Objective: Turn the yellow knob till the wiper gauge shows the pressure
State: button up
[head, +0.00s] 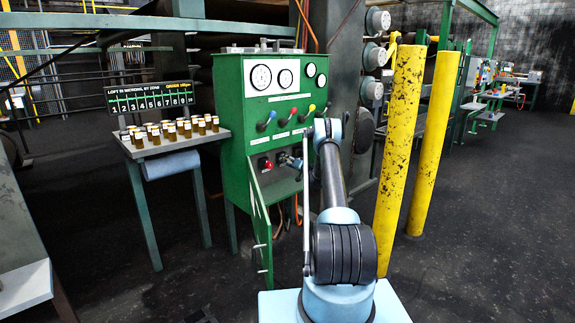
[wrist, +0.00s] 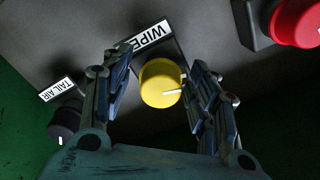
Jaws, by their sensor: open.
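The yellow knob (wrist: 158,88) with a white pointer line sits between the two open fingers of my gripper (wrist: 160,100) in the wrist view. A label that begins "WIPE" (wrist: 148,36) is partly hidden beside it. I cannot tell whether the fingers touch the knob. In the head view my gripper (head: 292,161) is at the lower part of the green cabinet (head: 234,140), and the yellow knob is hidden. Several round white gauges, one of them large (head: 261,77), sit at the cabinet's top. Their readings are too small to tell.
A red button (wrist: 298,20) is at the upper right of the wrist view. A black knob (wrist: 66,120) by a "TAIL AIR" label is at the left. The green cabinet door (head: 262,235) hangs open. Yellow posts (head: 399,150) stand right of my arm.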

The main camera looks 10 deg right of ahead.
jog(key=c, duration=1.1)
jog(key=shift+o, duration=0.2)
jog(key=shift+m, duration=0.4)
jog(key=m, duration=0.4)
jog(key=shift+r+m, duration=0.1)
jog(key=shift+m, duration=0.2)
jog(key=m, duration=0.4)
jog(key=shift+d, duration=0.15)
jog(key=shift+m, duration=0.3)
